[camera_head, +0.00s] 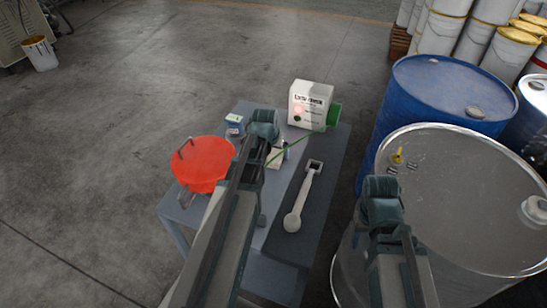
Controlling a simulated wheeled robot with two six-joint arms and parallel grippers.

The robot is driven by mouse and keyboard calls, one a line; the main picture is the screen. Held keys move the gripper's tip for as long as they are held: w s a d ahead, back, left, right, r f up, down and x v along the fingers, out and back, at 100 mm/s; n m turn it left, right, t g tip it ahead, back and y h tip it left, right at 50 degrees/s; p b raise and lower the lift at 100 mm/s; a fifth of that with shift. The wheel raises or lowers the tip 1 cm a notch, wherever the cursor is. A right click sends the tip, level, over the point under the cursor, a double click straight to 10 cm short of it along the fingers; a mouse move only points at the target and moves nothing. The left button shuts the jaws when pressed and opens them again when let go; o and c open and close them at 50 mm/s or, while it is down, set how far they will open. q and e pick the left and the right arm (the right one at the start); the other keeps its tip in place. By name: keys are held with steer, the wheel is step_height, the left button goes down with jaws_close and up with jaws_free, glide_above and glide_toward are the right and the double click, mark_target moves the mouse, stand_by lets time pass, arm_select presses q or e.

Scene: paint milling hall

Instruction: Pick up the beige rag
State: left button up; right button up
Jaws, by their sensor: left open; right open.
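I cannot make out a beige rag for certain. A small pale beige item (275,157) lies on the small grey-blue table (172,210), close to the right of my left arm and partly hidden by it. I cannot tell whether it is cloth or a box. My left arm reaches up over the table, and its upper end is a teal joint. My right arm stands in front of the steel drum, also ending in a teal joint. No fingers of either gripper can be seen.
A blue drum (425,105) and a steel drum (470,190) crowd the right.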

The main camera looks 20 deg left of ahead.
arm_select(q)
steer(key=shift+f, duration=0.2)
steer(key=c, duration=1.2)
steer(key=shift+r, duration=0.25)
